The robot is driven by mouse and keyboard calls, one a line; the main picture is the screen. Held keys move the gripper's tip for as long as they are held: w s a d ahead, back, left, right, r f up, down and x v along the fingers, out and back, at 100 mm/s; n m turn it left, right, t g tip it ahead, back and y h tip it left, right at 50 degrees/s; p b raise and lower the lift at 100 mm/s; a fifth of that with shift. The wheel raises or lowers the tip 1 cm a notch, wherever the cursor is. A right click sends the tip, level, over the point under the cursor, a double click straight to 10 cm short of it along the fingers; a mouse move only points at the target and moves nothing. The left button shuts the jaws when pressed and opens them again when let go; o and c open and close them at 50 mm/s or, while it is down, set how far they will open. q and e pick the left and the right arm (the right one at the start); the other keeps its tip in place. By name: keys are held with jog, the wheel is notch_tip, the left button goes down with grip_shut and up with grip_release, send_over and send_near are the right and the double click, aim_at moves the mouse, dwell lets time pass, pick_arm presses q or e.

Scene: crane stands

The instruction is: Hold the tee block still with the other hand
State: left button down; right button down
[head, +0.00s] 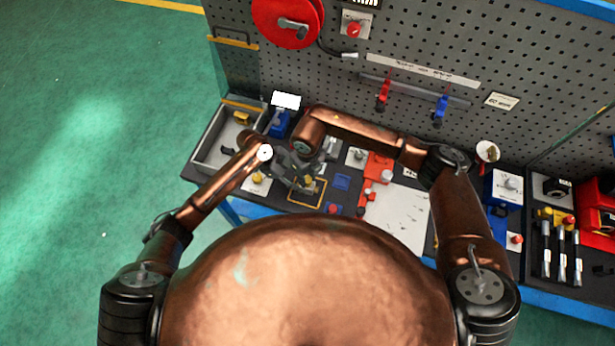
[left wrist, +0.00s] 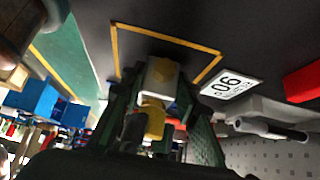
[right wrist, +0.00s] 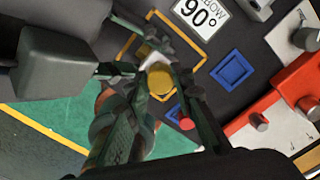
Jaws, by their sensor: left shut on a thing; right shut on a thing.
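The tee block (left wrist: 160,72), pale with yellow ends, is inside a yellow outlined square on the dark bench mat. In the left wrist view my left gripper (left wrist: 155,98) is shut on it, a finger on each side. In the right wrist view my right gripper (right wrist: 162,84) is shut around the round yellow plug (right wrist: 160,78) at the tee block's near end. The pale body (right wrist: 153,58) shows behind the plug. In the head view the left gripper (head: 283,160) and right gripper (head: 305,178) meet at the square, and they mostly hide the block.
A white "elbow 90°" label (right wrist: 200,14) lies beside the square. A blue square outline (head: 342,182), a red fixture (head: 378,168) and a white sheet (head: 398,212) are to the right. A grey tray (head: 212,150) is at the left. A pegboard (head: 400,60) rises behind.

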jog(key=m, duration=0.5)
dwell(0.3)
jog(key=c, duration=1.6)
grip_release()
jog(key=shift+c, duration=0.7)
